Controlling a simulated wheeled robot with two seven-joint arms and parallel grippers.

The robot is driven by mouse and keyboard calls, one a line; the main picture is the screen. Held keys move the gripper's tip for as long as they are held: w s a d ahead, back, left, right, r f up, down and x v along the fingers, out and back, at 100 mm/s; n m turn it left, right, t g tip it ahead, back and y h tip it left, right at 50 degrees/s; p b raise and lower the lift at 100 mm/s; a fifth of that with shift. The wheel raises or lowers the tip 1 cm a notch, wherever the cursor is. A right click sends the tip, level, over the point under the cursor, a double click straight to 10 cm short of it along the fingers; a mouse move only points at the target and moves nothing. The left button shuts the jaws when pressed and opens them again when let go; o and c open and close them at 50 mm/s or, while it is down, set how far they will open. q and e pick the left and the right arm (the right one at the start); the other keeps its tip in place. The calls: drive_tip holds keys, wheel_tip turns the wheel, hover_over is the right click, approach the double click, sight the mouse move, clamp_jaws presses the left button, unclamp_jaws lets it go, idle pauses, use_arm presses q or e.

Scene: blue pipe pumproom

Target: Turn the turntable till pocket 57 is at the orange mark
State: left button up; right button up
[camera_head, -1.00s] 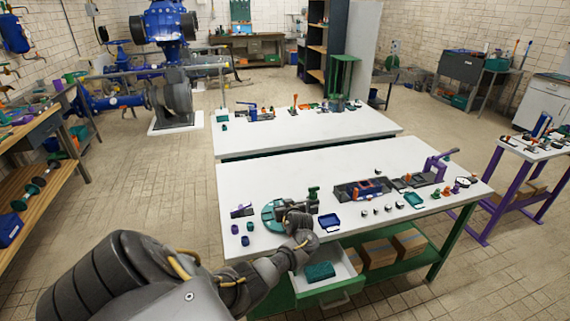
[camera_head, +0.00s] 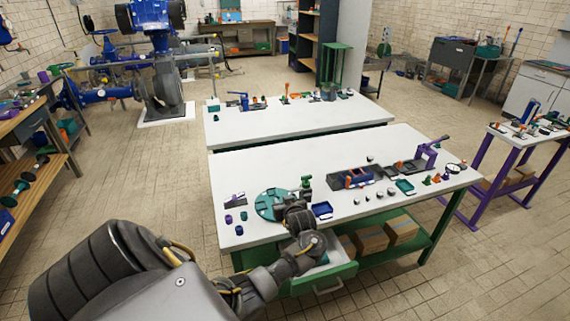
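The turntable is a round teal disc (camera_head: 268,205) lying on the near white table, close to its left front. Darker pocket shapes show on it, but the pocket numbers and the orange mark are too small to make out. A small green upright part (camera_head: 305,187) stands just behind its right edge. My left gripper (camera_head: 287,206) is over the disc's right edge, seen from behind. Its fingers are too dark and small to tell whether they are open or touch the disc. My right gripper is not in view.
A blue tray (camera_head: 322,210) lies right of my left gripper. An open green-fronted drawer (camera_head: 335,277) juts out below the table edge, partly behind my arm. The tabletop behind the disc is mostly clear.

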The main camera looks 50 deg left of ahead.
use_arm(q)
drive_tip(key=shift+v, duration=1.15)
